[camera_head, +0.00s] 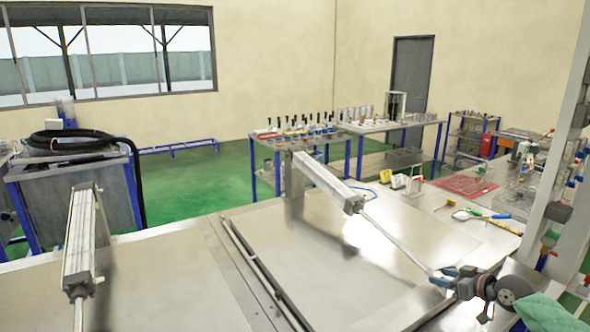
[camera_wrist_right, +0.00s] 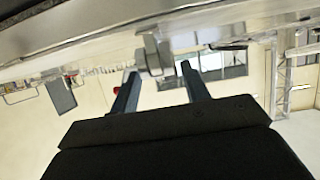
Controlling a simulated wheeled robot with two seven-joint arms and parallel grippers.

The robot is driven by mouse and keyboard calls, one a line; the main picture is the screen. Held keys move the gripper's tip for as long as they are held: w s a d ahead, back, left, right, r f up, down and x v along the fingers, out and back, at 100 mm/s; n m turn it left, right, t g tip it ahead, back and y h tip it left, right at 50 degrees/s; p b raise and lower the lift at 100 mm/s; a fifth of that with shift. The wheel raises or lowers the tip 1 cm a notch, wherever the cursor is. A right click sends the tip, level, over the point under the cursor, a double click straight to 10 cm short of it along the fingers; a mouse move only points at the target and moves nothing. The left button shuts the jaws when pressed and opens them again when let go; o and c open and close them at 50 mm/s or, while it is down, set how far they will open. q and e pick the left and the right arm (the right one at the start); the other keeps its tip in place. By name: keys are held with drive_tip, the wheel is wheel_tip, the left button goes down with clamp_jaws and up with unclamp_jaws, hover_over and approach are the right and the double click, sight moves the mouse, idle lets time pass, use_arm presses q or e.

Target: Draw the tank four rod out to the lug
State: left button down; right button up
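A silver cylinder (camera_head: 325,180) stands over the right-hand steel lid (camera_head: 350,255) in the head view. Its long thin rod (camera_head: 395,240) slants down to the lower right, toward my right gripper (camera_head: 443,277). The blue fingers of the right gripper are at the rod's lower end. In the right wrist view, the two fingers (camera_wrist_right: 160,80) stand apart, and a grey metal piece (camera_wrist_right: 153,57) shows between or just beyond their tips. I cannot tell whether they touch it. No lug can be made out clearly. My left gripper is not in view.
A second cylinder (camera_head: 79,240) stands on the left-hand lid (camera_head: 165,290), its rod pointing down. A dark rail (camera_head: 262,275) runs between the lids. Tools and a red mat (camera_head: 465,185) lie at the back right. The right lid's top is mostly clear.

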drive_tip(key=shift+r, duration=0.1)
drive_tip(key=shift+v, duration=2.95)
